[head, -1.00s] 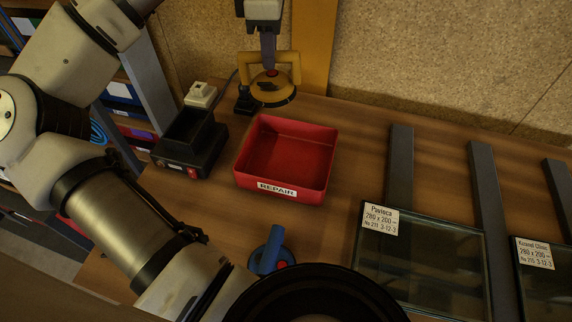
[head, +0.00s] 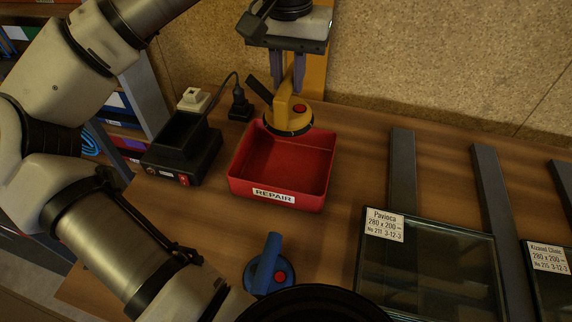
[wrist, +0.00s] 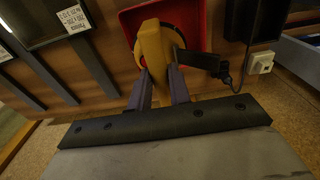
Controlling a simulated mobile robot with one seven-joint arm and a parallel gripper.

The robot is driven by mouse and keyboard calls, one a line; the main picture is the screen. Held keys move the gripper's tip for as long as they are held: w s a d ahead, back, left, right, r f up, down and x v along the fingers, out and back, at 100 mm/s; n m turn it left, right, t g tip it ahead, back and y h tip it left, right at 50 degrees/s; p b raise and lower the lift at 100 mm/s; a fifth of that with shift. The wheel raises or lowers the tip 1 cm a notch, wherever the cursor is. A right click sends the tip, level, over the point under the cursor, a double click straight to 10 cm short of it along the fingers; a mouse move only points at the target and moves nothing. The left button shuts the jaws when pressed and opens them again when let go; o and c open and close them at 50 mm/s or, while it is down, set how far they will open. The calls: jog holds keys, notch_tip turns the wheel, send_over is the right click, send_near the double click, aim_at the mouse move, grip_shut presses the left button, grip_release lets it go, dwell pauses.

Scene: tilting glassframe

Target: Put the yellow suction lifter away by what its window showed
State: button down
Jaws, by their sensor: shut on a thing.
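The wrist view shows the handle (wrist: 152,48) between my fingers (wrist: 158,82), with the red bin (wrist: 128,18) behind. No readable window shows on the lifter.
A black dock (head: 182,150) with a red switch stands left of the bin, beside a white socket (head: 194,99) and black plug (head: 240,104). A blue lifter (head: 266,268) stands in front. Labelled glass panes (head: 430,265) lie on dark rails at right. The bin's floor looks empty.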

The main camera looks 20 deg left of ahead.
aim_at(287, 112)
notch_tip(287, 112, down, 19)
jog(key=shift+p, duration=0.8)
jog(key=shift+f, duration=0.15)
jog(key=c, duration=1.7)
grip_release()
jog(key=shift+c, duration=0.2)
jog(key=o, duration=0.4)
jog(key=shift+o, duration=0.2)
jog(key=r, duration=0.4)
jog(key=r+b, duration=0.1)
jog(key=r, duration=0.7)
jog(key=shift+s+r+b, duration=0.15)
jog(key=shift+s+b, duration=0.15)
jog(key=shift+b, duration=0.1)
